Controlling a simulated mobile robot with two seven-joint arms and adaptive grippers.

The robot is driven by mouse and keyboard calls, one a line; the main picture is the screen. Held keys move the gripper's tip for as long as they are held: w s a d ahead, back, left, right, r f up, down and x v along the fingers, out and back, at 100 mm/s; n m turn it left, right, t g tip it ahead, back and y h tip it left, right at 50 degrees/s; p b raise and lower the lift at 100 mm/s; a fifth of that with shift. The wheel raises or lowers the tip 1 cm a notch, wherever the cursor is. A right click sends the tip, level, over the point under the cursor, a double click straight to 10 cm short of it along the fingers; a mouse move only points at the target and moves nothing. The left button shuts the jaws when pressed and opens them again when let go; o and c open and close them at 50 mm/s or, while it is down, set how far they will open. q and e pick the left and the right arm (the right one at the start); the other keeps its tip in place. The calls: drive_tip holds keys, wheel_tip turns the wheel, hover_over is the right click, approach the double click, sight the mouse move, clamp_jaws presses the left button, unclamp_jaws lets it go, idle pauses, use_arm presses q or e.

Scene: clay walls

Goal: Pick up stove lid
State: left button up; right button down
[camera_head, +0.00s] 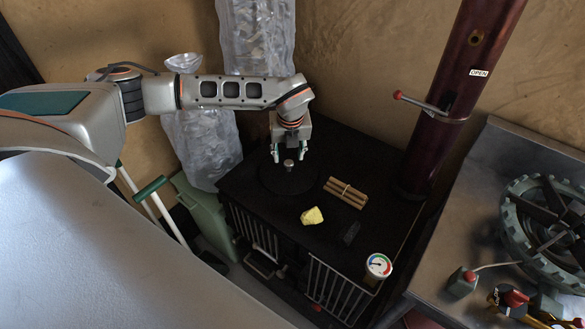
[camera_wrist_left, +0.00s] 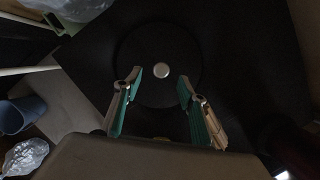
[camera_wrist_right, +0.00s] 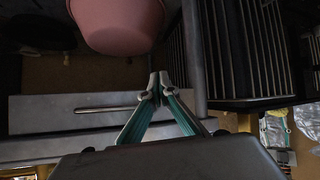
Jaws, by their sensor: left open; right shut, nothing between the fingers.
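The stove lid (camera_head: 272,179) is a dark round disc with a small pale knob (camera_head: 289,164), lying on top of the black stove (camera_head: 240,192). My left gripper (camera_head: 289,155) is open and points down above the lid, over the knob. In the left wrist view the lid (camera_wrist_left: 160,98) shows as a dark circle and the knob (camera_wrist_left: 161,69) lies beyond the open fingertips (camera_wrist_left: 159,78), roughly centred between them. My right gripper (camera_wrist_right: 157,82) is shut and empty, away from the lid, facing a grey drawer front.
On the stove lie a tied bundle of sticks (camera_head: 346,192), a yellow lump (camera_head: 312,216) and a dark block (camera_head: 351,233). A dark red stovepipe (camera_head: 462,80) rises at the right. A pink tub (camera_wrist_right: 117,22) shows in the right wrist view.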

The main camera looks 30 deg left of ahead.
sight(289, 163)
use_arm(q)
drive_tip(key=shift+x, duration=0.85)
drive_tip(key=shift+d+x, duration=0.2)
drive_tip(key=shift+x, duration=2.15)
drive_tip(key=shift+s, duration=0.1)
clamp_jaws()
